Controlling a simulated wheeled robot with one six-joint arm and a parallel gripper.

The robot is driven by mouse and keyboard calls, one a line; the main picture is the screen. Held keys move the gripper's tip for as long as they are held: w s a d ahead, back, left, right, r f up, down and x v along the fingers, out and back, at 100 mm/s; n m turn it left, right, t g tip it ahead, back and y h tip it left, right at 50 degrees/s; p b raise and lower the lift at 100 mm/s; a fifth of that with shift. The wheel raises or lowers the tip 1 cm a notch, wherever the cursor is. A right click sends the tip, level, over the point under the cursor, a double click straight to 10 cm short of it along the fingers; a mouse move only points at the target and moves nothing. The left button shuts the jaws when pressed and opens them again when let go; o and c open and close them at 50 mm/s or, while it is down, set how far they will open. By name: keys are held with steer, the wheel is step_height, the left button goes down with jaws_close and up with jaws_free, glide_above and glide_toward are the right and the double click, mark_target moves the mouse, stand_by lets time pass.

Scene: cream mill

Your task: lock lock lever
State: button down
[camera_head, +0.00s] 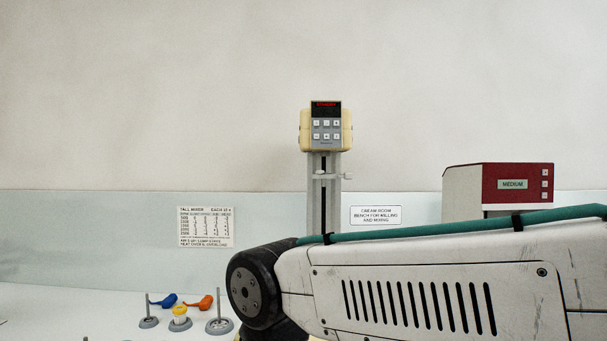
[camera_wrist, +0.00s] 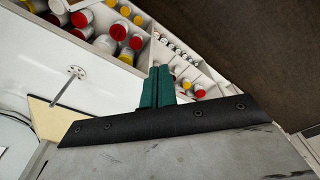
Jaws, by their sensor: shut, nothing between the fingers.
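A tall mixer with a cream head (camera_head: 325,129) and a red-lit display stands on a grey column (camera_head: 324,200) at the back middle in the head view. A small pale lever-like piece (camera_head: 345,176) sticks out to the right of a collar on the column, just below the head. I take it for the lock lever; its exact position is too small to tell. My gripper (camera_wrist: 159,70) shows in the wrist view with its teal fingers together and empty. It is apart from the mixer and out of sight in the head view, where my arm hides the lower column.
A red and white unit (camera_head: 498,187) marked MEDIUM stands at the right. Small stands (camera_head: 219,326) and blue and orange scoops (camera_head: 199,303) lie at the lower left. In the wrist view, a compartmented tray (camera_wrist: 149,52) holds several red- and yellow-topped containers beyond my fingers.

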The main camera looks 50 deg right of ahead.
mark_target(320, 172)
steer(key=w+d+r+g+h, duration=0.1)
steer(key=w+d+r+h, duration=1.7)
steer(key=w+d+r, duration=0.9)
step_height(320, 172, up, 4)
steer(key=w, duration=0.2)
steer(key=shift+w+d+f, duration=0.2)
steer(key=shift+w+f, duration=0.05)
steer(key=shift+w, duration=0.15)
steer(key=s+d, duration=0.3)
steer(key=d, duration=0.8)
steer(key=shift+s, duration=0.3)
